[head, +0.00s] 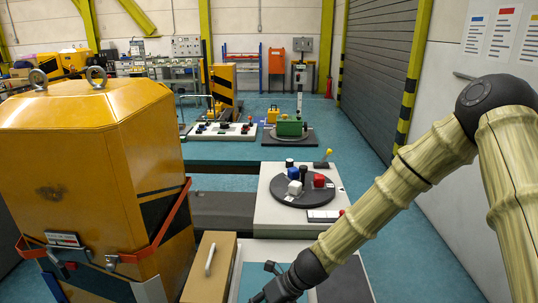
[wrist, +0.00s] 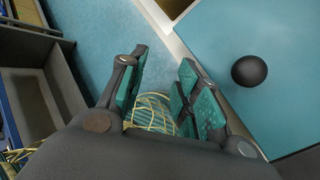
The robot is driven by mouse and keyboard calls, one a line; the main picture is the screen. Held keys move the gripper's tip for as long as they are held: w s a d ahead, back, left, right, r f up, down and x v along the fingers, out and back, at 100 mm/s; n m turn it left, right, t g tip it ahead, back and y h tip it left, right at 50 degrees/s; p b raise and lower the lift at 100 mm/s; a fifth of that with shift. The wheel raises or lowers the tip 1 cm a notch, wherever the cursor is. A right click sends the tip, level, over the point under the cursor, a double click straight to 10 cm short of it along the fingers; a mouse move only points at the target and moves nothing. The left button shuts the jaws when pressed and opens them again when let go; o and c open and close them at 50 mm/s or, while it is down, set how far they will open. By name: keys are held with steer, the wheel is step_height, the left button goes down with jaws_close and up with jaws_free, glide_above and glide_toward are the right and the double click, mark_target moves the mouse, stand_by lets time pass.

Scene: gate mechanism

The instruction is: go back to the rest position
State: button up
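My gripper (wrist: 163,60) is open in the wrist view, with a clear gap between its teal-padded fingers and nothing held. In the head view, my gripper (head: 268,290) is low at the bottom edge, partly cut off, at the end of my tan, ribbed arm. It is over or beside a table with a teal top (head: 258,252); its height cannot be told. In the wrist view, a black ball-like knob (wrist: 249,70) is on a teal surface to the right of the fingers, apart from them.
A large yellow housing (head: 75,150) with lifting rings stands close on the left. A wooden box with a white handle (head: 209,260) is left of my gripper. Ahead is a grey turntable (head: 285,193) bearing coloured blocks. A grey shutter (head: 378,75) lines the right; teal floor (head: 425,255) is open there.

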steer(key=s+d+f+n+h+b, duration=0.7)
steer(key=s+d+f+n, duration=1.8)
steer(key=s+f+n, duration=0.3)
steer(key=shift+d+f+n+b, duration=0.2)
steer(key=shift+f+n+b, duration=0.1)
steer(key=shift+f+n, duration=0.35)
steer(key=shift+r, duration=0.1)
